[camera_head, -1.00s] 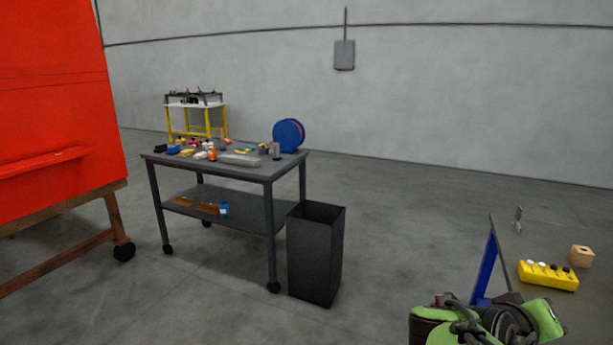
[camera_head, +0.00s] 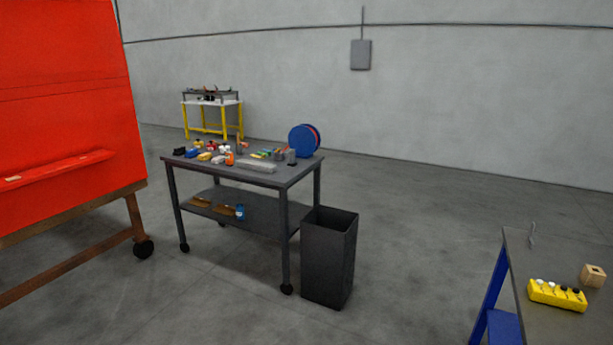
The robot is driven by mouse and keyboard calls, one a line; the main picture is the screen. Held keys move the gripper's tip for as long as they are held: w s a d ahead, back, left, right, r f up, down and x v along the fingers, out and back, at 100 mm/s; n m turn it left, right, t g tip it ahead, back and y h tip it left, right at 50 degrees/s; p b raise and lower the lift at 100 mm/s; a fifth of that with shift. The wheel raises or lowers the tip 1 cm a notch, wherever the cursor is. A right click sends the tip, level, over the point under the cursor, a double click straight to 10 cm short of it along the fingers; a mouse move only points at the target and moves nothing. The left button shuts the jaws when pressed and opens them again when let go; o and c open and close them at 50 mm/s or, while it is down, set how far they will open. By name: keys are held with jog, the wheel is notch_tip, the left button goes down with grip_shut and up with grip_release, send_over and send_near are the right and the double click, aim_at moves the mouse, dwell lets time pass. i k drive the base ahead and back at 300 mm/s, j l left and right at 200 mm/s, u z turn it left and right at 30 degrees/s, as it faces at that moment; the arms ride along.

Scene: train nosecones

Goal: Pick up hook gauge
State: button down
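I cannot pick out the hook gauge for certain. A small thin grey metal piece (camera_head: 532,236) stands up at the far left corner of the dark-topped table (camera_head: 535,272) at the right; it is too small to tell whether it is the gauge. Many small items lie on the grey cart (camera_head: 285,174) in the middle, also too small to name surely. My gripper is not in view.
A yellow block with knobs (camera_head: 557,295) and a wooden block (camera_head: 593,275) sit on the right table. A black bin (camera_head: 328,262) stands beside the cart. A red panel on a wheeled wooden frame (camera_head: 137,222) is at left. Floor between bin and right table is clear.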

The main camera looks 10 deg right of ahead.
aim_at(529, 239)
jog(key=z, duration=1.8)
jog(key=i+j+u, duration=0.2)
jog(key=i, duration=1.15)
jog(key=i+j+u, duration=0.2)
jog(key=i, duration=1.15)
jog(key=l, duration=0.1)
